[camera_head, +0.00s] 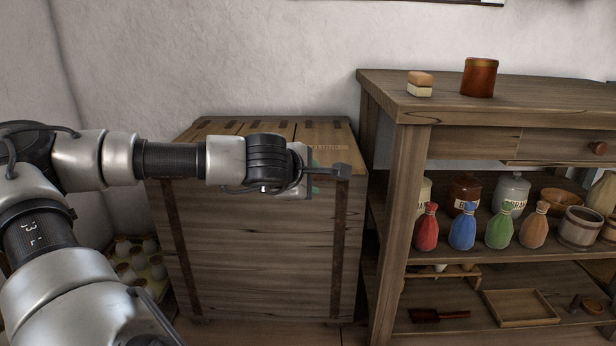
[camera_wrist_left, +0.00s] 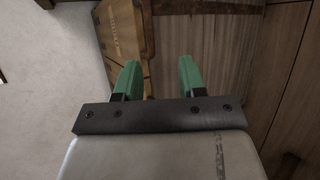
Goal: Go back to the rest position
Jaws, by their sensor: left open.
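My left gripper (camera_head: 328,172) is at the end of my left arm, which comes in from the left and stretches across the front of a wooden chest (camera_head: 255,245). In the left wrist view its two green fingers (camera_wrist_left: 160,78) stand apart with nothing between them. The gripper is in front of the chest's upper right part, left of the wooden shelf unit (camera_head: 480,97). The chest's lid and wood also show in the left wrist view (camera_wrist_left: 190,45). My right gripper is not in view.
The shelf unit holds a brown jar (camera_head: 479,78) and a small brush-like block (camera_head: 420,84) on top. A crate of pale round things (camera_head: 140,262) sits on the floor left of the chest.

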